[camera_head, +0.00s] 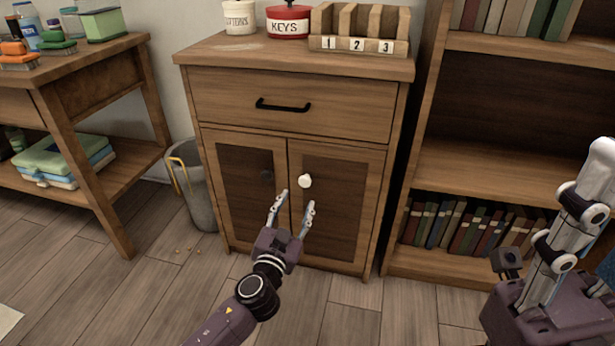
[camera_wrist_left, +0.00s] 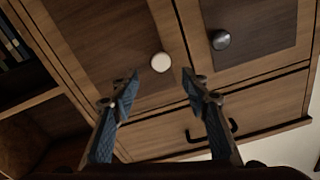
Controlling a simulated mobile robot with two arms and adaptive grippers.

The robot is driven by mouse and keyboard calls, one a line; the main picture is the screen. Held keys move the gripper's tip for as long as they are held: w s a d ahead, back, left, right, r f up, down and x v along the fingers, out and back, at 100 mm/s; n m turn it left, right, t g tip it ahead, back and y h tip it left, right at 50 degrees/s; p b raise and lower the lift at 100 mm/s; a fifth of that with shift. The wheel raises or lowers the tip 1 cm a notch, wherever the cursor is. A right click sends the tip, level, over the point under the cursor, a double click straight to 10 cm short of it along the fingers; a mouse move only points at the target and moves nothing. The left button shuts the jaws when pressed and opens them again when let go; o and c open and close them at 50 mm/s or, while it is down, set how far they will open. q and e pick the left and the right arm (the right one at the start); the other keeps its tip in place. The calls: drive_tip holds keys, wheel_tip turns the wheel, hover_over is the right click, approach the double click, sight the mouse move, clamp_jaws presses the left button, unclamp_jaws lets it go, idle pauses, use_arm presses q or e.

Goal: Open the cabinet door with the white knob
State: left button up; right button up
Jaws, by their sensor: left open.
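The wooden cabinet (camera_head: 305,140) has two lower doors with dark panels. The white knob (camera_head: 305,181) is at the upper inner corner of the right door (camera_head: 338,205), which is closed. The left door (camera_head: 245,190) has a dark knob (camera_head: 267,177) and is closed too. My left gripper (camera_head: 297,205) is open and empty, its fingertips in front of and just below the white knob. In the left wrist view, turned upside down, the white knob (camera_wrist_left: 161,62) lies beyond the gap between the fingers (camera_wrist_left: 160,82), not between them.
A drawer (camera_head: 290,104) with a black handle is above the doors. A grey bucket (camera_head: 192,190) stands left of the cabinet by a wooden table (camera_head: 90,75). A bookshelf (camera_head: 500,160) stands close on the right. The floor (camera_head: 350,320) in front is mostly clear.

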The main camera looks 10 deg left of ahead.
sight(304, 183)
use_arm(q)
drive_tip(key=shift+w+a+b, duration=0.1)
drive_tip(key=shift+w+b, duration=0.85)
drive_tip(key=shift+w, duration=2.85)
clamp_jaws()
